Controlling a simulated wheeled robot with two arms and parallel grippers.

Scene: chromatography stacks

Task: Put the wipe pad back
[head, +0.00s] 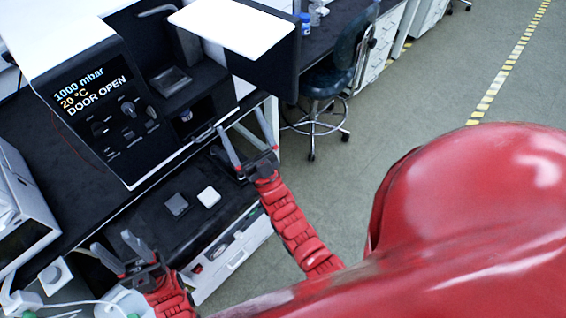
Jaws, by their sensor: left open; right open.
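A small white square pad (209,196), which looks like the wipe pad, lies flat on the black bench top below the instrument. A dark grey square piece (176,204) lies just left of it, a small gap apart. My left gripper (114,243) is open and empty, to the lower left of both squares. My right gripper (243,122) is open and empty, up and right of the white pad, in front of the instrument's lower right corner. Neither gripper touches either square.
The instrument (95,95) reads "DOOR OPEN"; its white-topped door (240,28) juts out right. A white device (22,215) stands at left. A dark stool (335,75) stands on the floor at right. Bare bench surrounds the squares.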

